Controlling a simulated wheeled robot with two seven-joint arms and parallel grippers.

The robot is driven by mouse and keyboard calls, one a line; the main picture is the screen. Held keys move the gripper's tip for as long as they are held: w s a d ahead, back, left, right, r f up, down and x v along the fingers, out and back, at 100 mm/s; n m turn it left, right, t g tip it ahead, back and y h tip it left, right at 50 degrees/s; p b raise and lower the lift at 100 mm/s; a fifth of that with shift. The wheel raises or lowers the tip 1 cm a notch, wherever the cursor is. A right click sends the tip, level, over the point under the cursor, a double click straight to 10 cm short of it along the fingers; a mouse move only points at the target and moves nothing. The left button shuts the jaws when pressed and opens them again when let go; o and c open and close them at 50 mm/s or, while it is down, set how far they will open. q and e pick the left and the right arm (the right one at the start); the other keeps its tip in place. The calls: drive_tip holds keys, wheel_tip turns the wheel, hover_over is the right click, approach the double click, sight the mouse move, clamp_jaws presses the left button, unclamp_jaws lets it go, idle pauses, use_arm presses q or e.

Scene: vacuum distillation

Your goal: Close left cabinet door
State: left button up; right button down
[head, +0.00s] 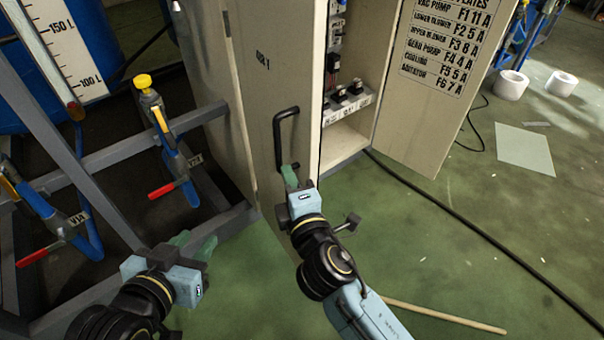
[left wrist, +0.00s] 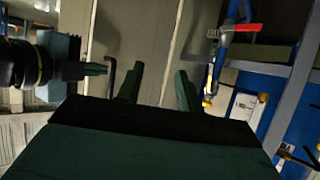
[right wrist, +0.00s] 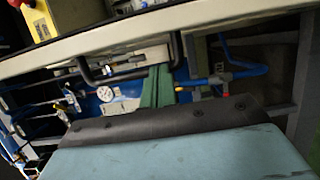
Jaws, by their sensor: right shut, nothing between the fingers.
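The left cabinet door (head: 262,92) is a beige panel that stands partly open, with the inside of the cabinet (head: 352,128) showing past its right edge. Its black bar handle (head: 277,135) is on the outer face. My right gripper (head: 290,176) is shut and empty, its green fingertips at the handle's lower end; I cannot tell if they touch. The right wrist view shows these fingers (right wrist: 160,84) together beside the handle (right wrist: 88,76). My left gripper (head: 198,244) is low and left of the door, apart from it. Its fingers (left wrist: 158,88) are spread and empty in the left wrist view.
The right cabinet door (head: 432,75), with printed labels, stands wide open. A blue and grey pipe frame (head: 120,155) with red-handled valves is close on the left. A black cable (head: 455,227) and a wooden stick (head: 445,317) lie on the green floor, which is largely clear at right.

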drive_tip(key=shift+w+d, duration=0.35)
drive_tip(key=shift+d, duration=0.3)
drive_tip(key=shift+w+d, duration=0.3)
drive_tip(key=shift+d, duration=0.35)
